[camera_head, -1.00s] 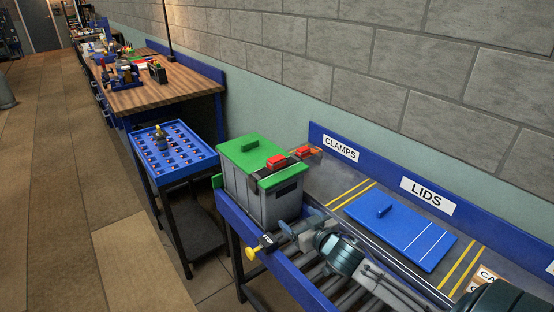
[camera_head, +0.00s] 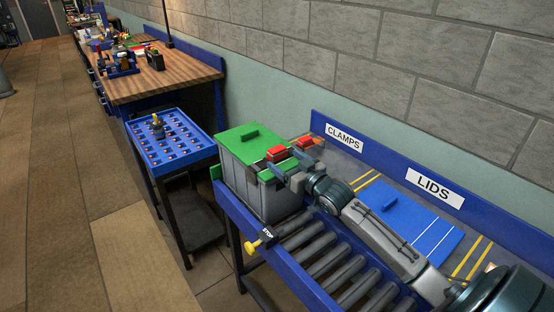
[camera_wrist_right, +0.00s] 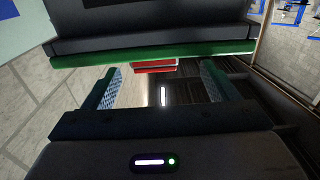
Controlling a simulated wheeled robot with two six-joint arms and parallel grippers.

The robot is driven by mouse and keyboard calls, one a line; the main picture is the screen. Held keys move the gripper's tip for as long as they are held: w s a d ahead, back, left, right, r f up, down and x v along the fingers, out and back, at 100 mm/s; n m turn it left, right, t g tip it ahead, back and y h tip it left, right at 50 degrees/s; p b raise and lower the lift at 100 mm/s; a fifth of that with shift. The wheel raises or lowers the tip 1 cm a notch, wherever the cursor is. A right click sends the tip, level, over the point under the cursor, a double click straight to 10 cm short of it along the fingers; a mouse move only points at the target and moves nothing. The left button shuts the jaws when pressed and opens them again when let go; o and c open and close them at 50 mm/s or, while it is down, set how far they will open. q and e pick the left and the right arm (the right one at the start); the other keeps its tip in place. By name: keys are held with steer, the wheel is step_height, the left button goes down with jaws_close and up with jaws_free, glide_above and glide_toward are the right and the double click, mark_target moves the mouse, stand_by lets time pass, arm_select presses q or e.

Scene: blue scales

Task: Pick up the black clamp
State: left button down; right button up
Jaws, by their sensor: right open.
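A clamp with a red top (camera_head: 277,153) and dark body sits at the edge of the green lid (camera_head: 236,140) on a grey box (camera_head: 262,194). Its lower part is hidden by my right gripper (camera_head: 288,168), which is open at that edge. In the right wrist view, the red part (camera_wrist_right: 154,68) shows beyond and between the open fingers of the right gripper (camera_wrist_right: 160,72), next to the green lid edge (camera_wrist_right: 100,59). The gap between the fingers looks empty. A second red-topped clamp (camera_head: 305,141) lies behind, near the CLAMPS label. My left gripper is out of view.
The box stands at the end of a roller conveyor (camera_head: 335,262) with a yellow stop button (camera_head: 252,247). A blue lid (camera_head: 415,222) lies on the shelf by the LIDS label (camera_head: 434,188). A blue tray stand (camera_head: 175,150) and wooden workbench (camera_head: 165,80) are further left.

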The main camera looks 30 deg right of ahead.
mark_target(281, 154)
steer(key=shift+w, duration=0.35)
steer(key=w, duration=0.4)
steer(key=shift+d, duration=0.2)
steer(key=shift+w+a, duration=0.1)
steer(key=shift+w, duration=0.35)
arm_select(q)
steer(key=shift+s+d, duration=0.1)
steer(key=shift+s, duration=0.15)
